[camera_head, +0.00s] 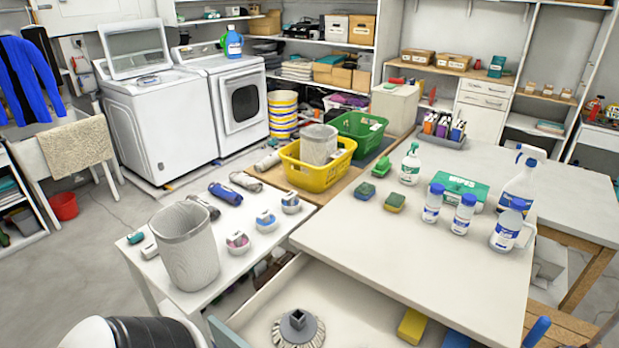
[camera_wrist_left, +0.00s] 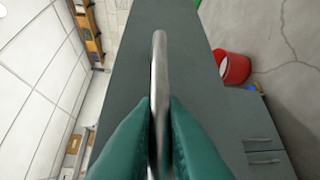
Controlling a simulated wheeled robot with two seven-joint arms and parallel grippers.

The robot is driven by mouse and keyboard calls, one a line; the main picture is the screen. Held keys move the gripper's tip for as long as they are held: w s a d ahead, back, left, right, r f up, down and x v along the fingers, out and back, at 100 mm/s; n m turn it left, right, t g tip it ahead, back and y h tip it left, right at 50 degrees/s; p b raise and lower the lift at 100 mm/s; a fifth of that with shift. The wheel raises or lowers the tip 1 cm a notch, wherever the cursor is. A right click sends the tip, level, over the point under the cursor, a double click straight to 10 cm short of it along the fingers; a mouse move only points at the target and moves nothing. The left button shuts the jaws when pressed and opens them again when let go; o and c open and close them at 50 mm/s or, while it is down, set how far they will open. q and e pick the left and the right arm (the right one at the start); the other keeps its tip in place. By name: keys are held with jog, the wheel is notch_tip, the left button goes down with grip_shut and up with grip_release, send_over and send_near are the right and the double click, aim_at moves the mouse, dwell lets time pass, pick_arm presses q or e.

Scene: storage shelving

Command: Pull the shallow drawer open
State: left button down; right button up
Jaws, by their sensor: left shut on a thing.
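The drawer (camera_head: 358,312) stands open below the white table in the head view, with its inside showing. Its front edge is cut off by the bottom of the picture. In the left wrist view, the two green fingers of my left gripper (camera_wrist_left: 161,112) are shut on a slim metal handle (camera_wrist_left: 159,65), one finger on each side. A flat dark grey panel (camera_wrist_left: 195,70) lies behind the handle. My right gripper shows in neither view.
The drawer holds a round brush (camera_head: 298,327) and a yellow block (camera_head: 411,326). Bottles, sponges and a green box (camera_head: 458,191) stand on the white table (camera_head: 375,245). A grey bin (camera_head: 186,245) stands on a low bench to the left.

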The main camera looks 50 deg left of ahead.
pick_arm(q)
jog(key=shift+s+d, duration=0.1)
jog(key=shift+s, duration=0.55)
jog(key=c, duration=1.5)
grip_release()
jog(key=b+v, duration=0.2)
jog(key=v, duration=1)
